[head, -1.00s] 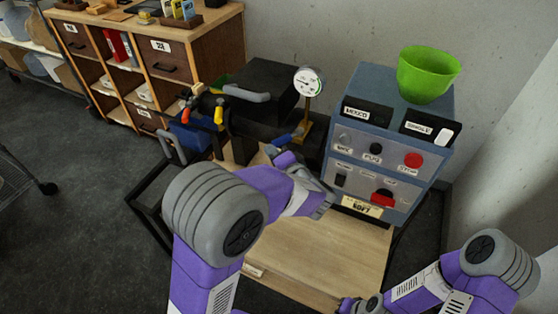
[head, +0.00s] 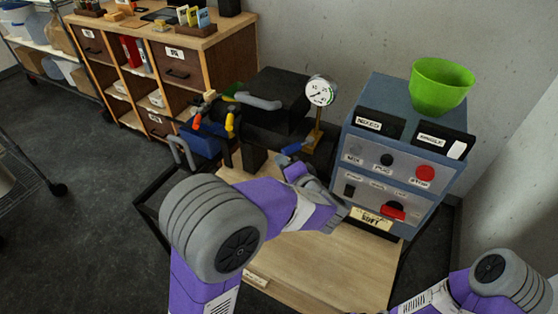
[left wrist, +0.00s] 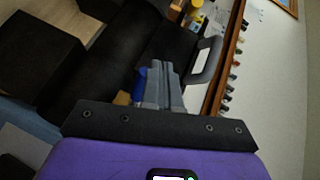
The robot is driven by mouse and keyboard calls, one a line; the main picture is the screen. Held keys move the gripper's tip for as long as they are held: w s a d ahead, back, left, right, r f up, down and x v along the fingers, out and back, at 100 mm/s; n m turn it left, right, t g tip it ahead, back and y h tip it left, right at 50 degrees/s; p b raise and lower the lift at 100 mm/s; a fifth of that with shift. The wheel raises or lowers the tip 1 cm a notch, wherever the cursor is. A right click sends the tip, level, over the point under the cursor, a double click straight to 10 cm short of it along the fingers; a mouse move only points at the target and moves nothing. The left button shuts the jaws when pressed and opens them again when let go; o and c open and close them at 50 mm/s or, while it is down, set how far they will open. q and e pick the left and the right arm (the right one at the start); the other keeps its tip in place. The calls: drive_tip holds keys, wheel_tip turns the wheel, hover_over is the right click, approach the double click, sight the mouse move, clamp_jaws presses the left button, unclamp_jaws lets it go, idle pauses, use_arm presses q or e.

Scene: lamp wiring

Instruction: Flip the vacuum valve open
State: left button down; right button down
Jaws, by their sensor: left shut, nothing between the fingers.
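A blue lever handle (head: 297,147), which looks like the vacuum valve, sits at the foot of the brass post under a round white gauge (head: 320,91). It lies nearly flat. My left gripper (head: 291,166) is just in front of and below it in the head view. In the left wrist view the gripper's fingers (left wrist: 163,72) are together and empty, with a blue part (left wrist: 141,82) partly hidden behind their left side. I cannot tell whether they touch it. My right arm is at lower right; its gripper is out of the picture.
A blue-grey control box (head: 395,150) with a red stop button and a green bowl (head: 440,86) on top stands to the right. A black lidded machine (head: 268,98) with a grey handle is behind left. The wooden tabletop (head: 335,265) in front is clear.

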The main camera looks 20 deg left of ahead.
use_arm(q)
drive_tip(key=s+r+p, duration=0.1)
drive_tip(key=s+r, duration=0.1)
drive_tip(key=s, duration=0.9)
drive_tip(key=shift+d+r+p, duration=0.25)
drive_tip(key=shift+r+p, duration=0.05)
drive_tip(key=shift+r, duration=0.1)
drive_tip(key=shift+s, duration=0.1)
drive_tip(key=s+a+f+m+g+h, duration=0.1)
drive_tip(key=s+f+g+h, duration=0.2)
drive_tip(key=f, duration=0.5)
drive_tip(key=s+f+g, duration=0.2)
drive_tip(key=f+g, duration=0.2)
drive_tip(key=f, duration=0.4)
drive_tip(key=s+d+f+n+g+h+p, duration=0.1)
drive_tip(key=s+d+f+g+h, duration=0.25)
drive_tip(key=f, duration=0.25)
drive_tip(key=s+d+f+n+g+h+p, duration=0.1)
drive_tip(key=s+d+f+g+h, duration=0.2)
drive_tip(key=s+f, duration=0.25)
drive_tip(key=d+f+n+t+h, duration=0.2)
drive_tip(key=f+n+h, duration=0.1)
drive_tip(key=f, duration=0.2)
drive_tip(key=w+d+f+n+t+h, duration=0.1)
drive_tip(key=d+f+n+h, duration=0.1)
drive_tip(key=f+n+h, duration=0.1)
wheel_tip(320, 180, down, 2)
drive_tip(key=shift+w+f+n+t+p, duration=0.15)
drive_tip(key=shift+w+n+t+p, duration=0.15)
drive_tip(key=shift+n, duration=0.5)
